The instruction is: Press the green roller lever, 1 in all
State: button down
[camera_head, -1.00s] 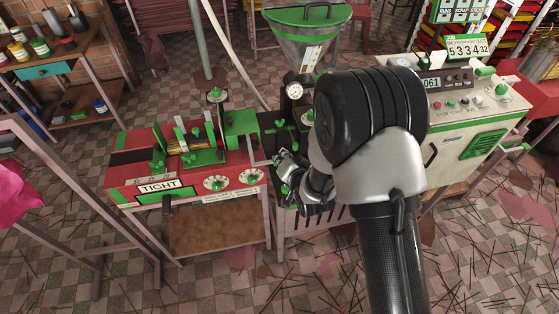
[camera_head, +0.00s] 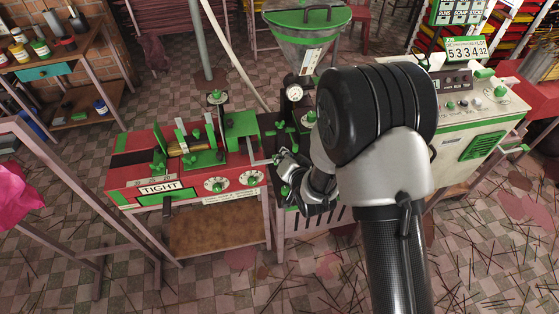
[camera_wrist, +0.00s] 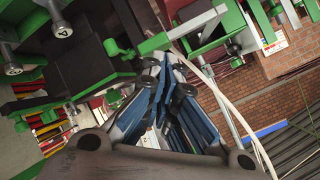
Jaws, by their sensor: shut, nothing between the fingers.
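My gripper (camera_wrist: 170,65) is shut and empty; in the wrist view its dark blue fingers come together close to green and black machine parts. A green bar (camera_wrist: 155,44) with dark ends lies just beyond the fingertips; I cannot tell whether they touch. I cannot tell for sure which green part is the roller lever. In the head view my gripper's dark body is at the middle machine, below several small green handles (camera_head: 281,128). My arm hides the right part of that machine.
A hopper (camera_head: 306,45) with a pressure gauge (camera_head: 294,93) rises behind. A cream control cabinet (camera_head: 475,115) stands right. A bench (camera_head: 55,75) with jars is far left. Thin sticks litter the floor.

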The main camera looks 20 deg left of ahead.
jog(key=shift+s+d+r, duration=0.1)
jog(key=shift+s+r, duration=0.05)
jog(key=shift+r, duration=0.4)
jog(key=shift+r, duration=0.1)
jog(key=r+p, duration=0.2)
jog(key=r, duration=0.1)
jog(key=s+r+p, duration=0.1)
jog(key=shift+s+d+r, duration=0.1)
jog(key=shift+d+r, duration=0.2)
jog(key=shift+d, duration=0.05)
dwell(0.5)
